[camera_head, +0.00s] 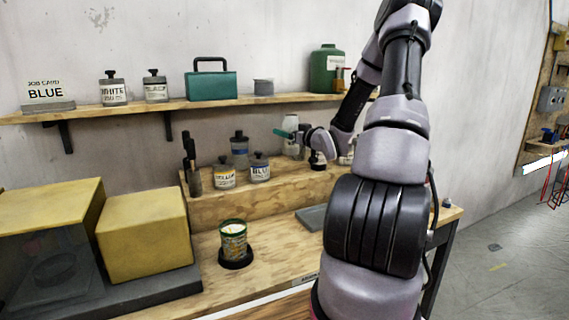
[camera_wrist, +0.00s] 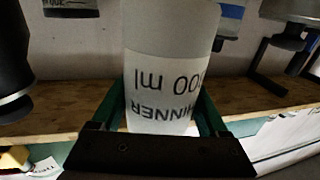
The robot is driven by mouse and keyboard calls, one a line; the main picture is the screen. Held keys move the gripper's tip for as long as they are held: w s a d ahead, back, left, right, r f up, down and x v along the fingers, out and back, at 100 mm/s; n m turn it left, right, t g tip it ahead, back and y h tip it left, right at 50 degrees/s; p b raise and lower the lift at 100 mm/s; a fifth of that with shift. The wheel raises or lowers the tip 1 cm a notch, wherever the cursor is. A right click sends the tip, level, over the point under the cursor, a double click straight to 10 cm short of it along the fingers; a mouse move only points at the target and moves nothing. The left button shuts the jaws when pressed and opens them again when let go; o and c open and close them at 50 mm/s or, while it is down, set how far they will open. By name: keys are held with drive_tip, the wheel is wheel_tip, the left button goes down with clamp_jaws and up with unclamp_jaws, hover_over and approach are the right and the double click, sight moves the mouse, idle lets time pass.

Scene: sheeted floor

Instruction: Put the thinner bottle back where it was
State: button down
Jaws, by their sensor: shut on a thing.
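The thinner bottle is whitish and translucent, with a pale label reading "THINNER" and "500 ml". It fills the middle of the wrist view (camera_wrist: 170,35), with its lettering upside down in that picture. In the head view a pale bottle (camera_head: 291,122) shows at my gripper (camera_head: 290,134), above the back part of the stepped wooden bench. My gripper's green fingers (camera_wrist: 160,108) are shut on the bottle, one on each side. The bottle's base is mostly hidden by my arm and gripper, so I cannot tell whether it touches the wood.
Yellow (camera_head: 224,178) and blue (camera_head: 260,168) labelled jars and a blue-grey bottle (camera_head: 240,150) stand left on the bench step (camera_head: 205,207). A wall shelf (camera_head: 175,104) holds jars, a teal box (camera_head: 211,84) and a green canister (camera_head: 326,70). A patterned can (camera_head: 233,240) stands in front.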

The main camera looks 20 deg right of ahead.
sight(286, 152)
drive_tip(key=shift+f, duration=3.95)
unclamp_jaws()
drive_tip(key=shift+f, duration=0.15)
